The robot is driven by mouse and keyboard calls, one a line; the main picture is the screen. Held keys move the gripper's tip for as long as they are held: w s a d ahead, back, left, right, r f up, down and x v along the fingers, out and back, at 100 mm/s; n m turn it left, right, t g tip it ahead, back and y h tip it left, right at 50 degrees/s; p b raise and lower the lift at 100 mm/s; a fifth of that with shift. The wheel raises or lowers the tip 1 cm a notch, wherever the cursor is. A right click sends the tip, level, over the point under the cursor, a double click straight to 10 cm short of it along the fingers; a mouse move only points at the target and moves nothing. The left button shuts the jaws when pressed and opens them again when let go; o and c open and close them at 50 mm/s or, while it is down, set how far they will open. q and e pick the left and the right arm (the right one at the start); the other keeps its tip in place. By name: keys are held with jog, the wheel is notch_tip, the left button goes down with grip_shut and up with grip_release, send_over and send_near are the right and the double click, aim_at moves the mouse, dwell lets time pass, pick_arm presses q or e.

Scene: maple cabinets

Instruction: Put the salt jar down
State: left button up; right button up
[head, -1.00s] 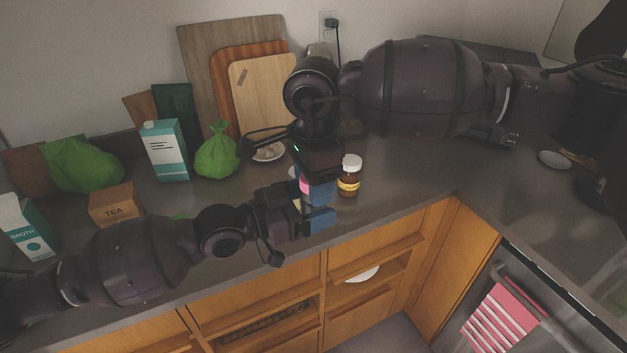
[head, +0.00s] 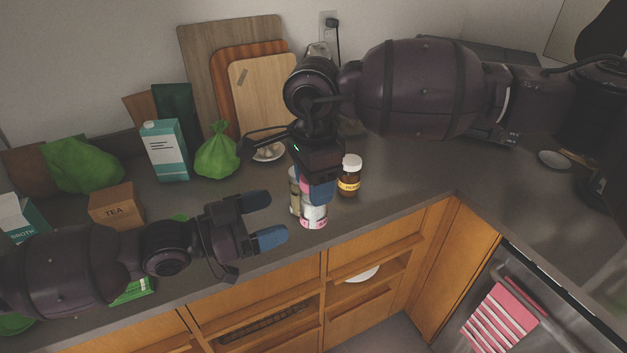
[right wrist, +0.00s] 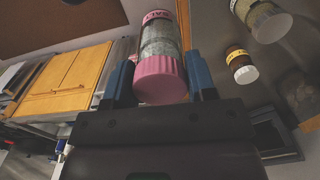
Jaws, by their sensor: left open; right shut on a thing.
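The salt jar (head: 314,215) is a clear jar with white contents and a pink label and lid. My right gripper (head: 318,190) is shut on it and holds it upright near the counter's front edge. In the right wrist view the jar (right wrist: 162,60) sits between the blue fingertips, its pink lid towards the camera. Whether its base touches the counter I cannot tell. My left gripper (head: 266,218) is open and empty, to the left of the jar and apart from it.
A brown jar (head: 349,178) with a white lid and yellow label stands right of the salt jar. Another jar (head: 295,190) stands close on its left, partly hidden. A tea box (head: 116,205), a carton (head: 165,150) and a green bag (head: 217,152) stand further left.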

pick_arm(q)
jog(key=s+f+n+t+y, duration=0.3)
jog(key=s+f+n+t, duration=0.2)
jog(key=s+f+n, duration=0.5)
jog(key=s+a+f+y, duration=0.2)
jog(key=a+f+y, duration=0.4)
jog(key=a+f, duration=0.3)
jog(key=s+a+f+n+g+y, duration=0.1)
jog(key=s+a+f+y, duration=0.2)
jog(key=a+f+y, duration=0.4)
notch_tip(320, 180, down, 2)
jog(key=shift+s+a+f+n+g, duration=0.1)
jog(key=shift+s+a+n+g, duration=0.2)
jog(key=shift+a, duration=0.65)
